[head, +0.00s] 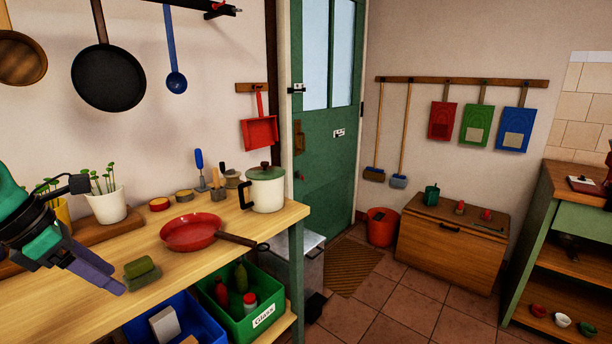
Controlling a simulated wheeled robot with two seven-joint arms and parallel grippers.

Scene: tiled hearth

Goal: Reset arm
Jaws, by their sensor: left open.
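My left gripper (102,272) comes in from the left edge, above the front left part of the wooden worktop (180,281). Its grey-purple fingers point down to the right. It is open and nothing shows between the fingers. A green sponge-like block (142,268) lies on the worktop just right of the fingertips, apart from them as far as I can tell. A red pan (190,232) with a dark handle lies further right. My right gripper does not show.
A cream pot (266,190), white planter (108,205) and small tins stand along the back of the worktop. Blue (190,310) and green (262,297) crates sit below. A wooden chest (452,248) and red bucket (381,228) stand beyond. The tiled floor (400,310) is clear in the middle.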

